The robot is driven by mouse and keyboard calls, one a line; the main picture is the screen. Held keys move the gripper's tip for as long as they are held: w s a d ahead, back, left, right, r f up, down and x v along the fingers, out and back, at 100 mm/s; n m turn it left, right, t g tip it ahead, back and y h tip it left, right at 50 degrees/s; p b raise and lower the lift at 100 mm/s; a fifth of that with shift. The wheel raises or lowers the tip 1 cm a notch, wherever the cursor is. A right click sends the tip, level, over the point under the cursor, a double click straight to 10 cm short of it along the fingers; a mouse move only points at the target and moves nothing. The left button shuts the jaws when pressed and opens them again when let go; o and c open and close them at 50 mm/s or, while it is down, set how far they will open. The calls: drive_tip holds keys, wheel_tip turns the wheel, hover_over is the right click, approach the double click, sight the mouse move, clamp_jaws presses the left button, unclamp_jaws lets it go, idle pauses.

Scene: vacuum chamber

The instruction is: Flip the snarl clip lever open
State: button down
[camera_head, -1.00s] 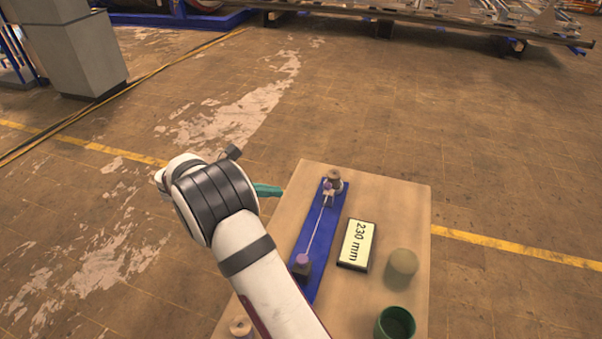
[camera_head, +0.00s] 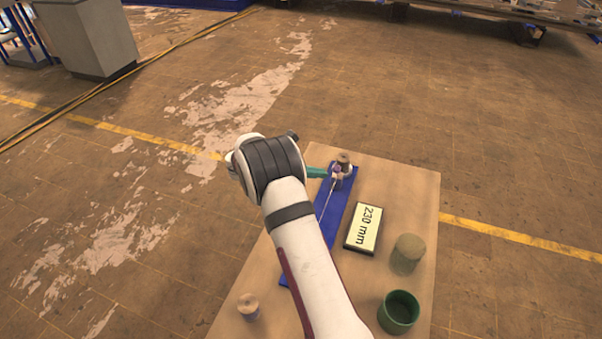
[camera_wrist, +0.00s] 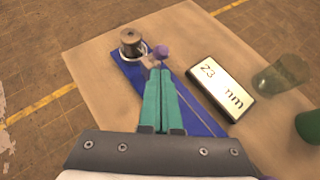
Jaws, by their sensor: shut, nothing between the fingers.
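The snarl clip (camera_head: 335,177) sits at the far end of a long blue base plate (camera_head: 345,191), beside a brown-grey spool (camera_head: 343,161). In the wrist view a small purple knob (camera_wrist: 162,51), perhaps the lever's end, stands just beyond my fingertips, near the spool (camera_wrist: 131,43). My gripper (camera_wrist: 160,71) has teal fingers that are shut and empty. In the head view its tips (camera_head: 324,173) are right beside the clip; I cannot tell whether they touch it. The fingers partly hide the clip in the wrist view, so the lever's position is unclear.
An olive cylinder (camera_head: 408,254) and a green cup (camera_head: 398,312) stand further right. A small round spool (camera_head: 249,306) is at the board's (camera_head: 420,190) near left.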

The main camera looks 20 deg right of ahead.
drive_tip(key=shift+d, duration=1)
drive_tip(key=shift+w, duration=0.1)
drive_tip(key=shift+w+d+r+n+g+y, duration=0.2)
drive_tip(key=shift+n+g+y, duration=0.15)
drive_tip(key=shift+y, duration=0.25)
drive_tip(key=shift+g+y, duration=0.25)
drive_tip(key=shift+y, duration=0.05)
drive_tip(key=w+d, duration=0.1)
drive_tip(key=w+d+r, duration=0.1)
drive_tip(key=w+d, duration=0.1)
drive_tip(key=shift+w+d+r, duration=0.35)
drive_tip(key=shift+r, duration=0.05)
